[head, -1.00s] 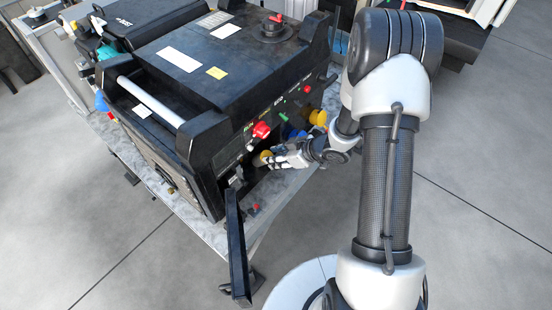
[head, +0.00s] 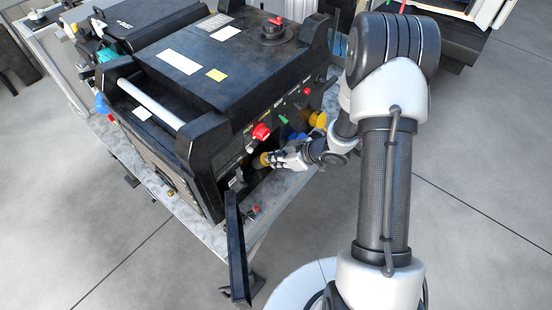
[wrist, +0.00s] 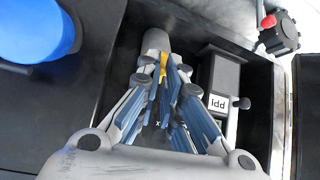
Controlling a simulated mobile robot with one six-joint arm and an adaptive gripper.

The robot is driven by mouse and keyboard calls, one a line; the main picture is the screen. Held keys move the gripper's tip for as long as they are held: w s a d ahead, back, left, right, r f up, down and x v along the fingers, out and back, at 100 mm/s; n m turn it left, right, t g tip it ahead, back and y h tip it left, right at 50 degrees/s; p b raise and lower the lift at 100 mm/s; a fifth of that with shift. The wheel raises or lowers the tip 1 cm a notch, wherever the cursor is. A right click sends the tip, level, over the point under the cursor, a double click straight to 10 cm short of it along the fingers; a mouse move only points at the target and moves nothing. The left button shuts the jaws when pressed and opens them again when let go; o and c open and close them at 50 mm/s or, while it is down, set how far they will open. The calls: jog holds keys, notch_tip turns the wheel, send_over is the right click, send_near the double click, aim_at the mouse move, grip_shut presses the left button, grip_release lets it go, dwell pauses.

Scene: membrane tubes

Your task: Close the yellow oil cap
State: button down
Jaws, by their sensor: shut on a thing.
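The yellow oil cap (head: 264,159) is at the opening low in the front of the black machine (head: 205,100), at the tips of my gripper (head: 271,159). In the wrist view, my gripper (wrist: 160,78) has its fingers closed around a thin yellow part of the cap (wrist: 162,66). A dark grey cylinder (wrist: 156,40) sits just beyond the fingertips. The fingers hide most of the cap, and I cannot tell how it is seated.
A black door (head: 237,250) hangs open at the front. A red knob (head: 261,131), a second yellow knob (head: 318,120) and a blue part (wrist: 35,30) are close by. A labelled box (wrist: 218,85) stands right of my fingers inside the recess.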

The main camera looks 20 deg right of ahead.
jog(key=c, duration=2.4)
grip_release()
jog(key=c, duration=1.7)
grip_release()
jog(key=shift+o, duration=0.2)
jog(key=v, duration=1.2)
